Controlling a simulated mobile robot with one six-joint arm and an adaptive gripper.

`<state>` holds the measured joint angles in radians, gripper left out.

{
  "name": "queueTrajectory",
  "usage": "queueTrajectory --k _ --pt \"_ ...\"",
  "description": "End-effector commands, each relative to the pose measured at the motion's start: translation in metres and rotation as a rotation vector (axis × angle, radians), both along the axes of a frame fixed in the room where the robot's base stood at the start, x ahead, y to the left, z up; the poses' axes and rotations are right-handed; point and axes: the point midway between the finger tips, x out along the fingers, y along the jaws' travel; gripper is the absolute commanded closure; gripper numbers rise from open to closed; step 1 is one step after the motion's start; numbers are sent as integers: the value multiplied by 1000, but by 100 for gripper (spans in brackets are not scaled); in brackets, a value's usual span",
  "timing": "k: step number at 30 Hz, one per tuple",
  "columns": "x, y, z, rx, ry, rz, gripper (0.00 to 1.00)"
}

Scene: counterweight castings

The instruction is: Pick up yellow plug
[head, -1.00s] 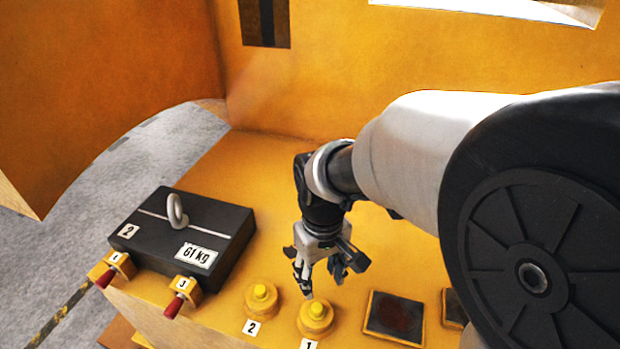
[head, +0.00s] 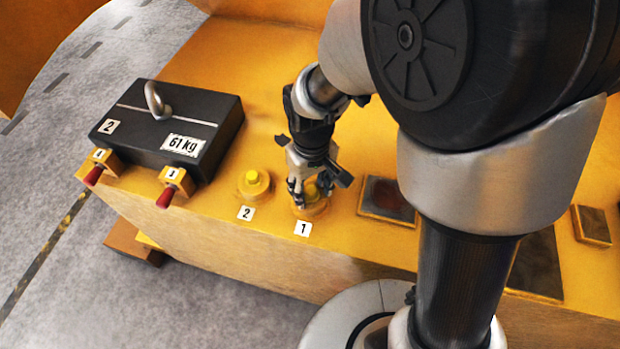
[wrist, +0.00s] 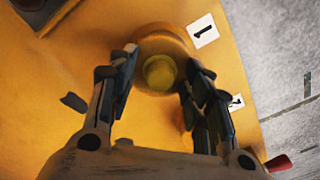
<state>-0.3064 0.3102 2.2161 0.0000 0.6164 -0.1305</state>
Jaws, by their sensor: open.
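The yellow plug (wrist: 159,72) sits in a round yellow socket by the label 1. In the wrist view it lies between the open fingers of my gripper (wrist: 160,80), with a gap on each side. In the head view my gripper (head: 311,197) is over this plug (head: 312,190) and partly hides it. A second yellow plug (head: 252,177) stands in its own socket by the label 2, to the left, clear of my gripper.
A black 61 kg block (head: 170,130) with a ring on top stands at the left. Two red-handled pins (head: 166,197) (head: 93,175) stick out at the front edge. A dark recessed pad (head: 388,198) lies right of socket 1.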

Motion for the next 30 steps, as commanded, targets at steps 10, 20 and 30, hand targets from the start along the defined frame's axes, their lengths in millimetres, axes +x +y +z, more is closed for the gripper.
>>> queueTrajectory --k 10,20,30 --pt "0 0 1 0 -1 0 66" --pt "0 0 1 0 -1 0 88" --pt "0 0 3 0 -1 0 95"
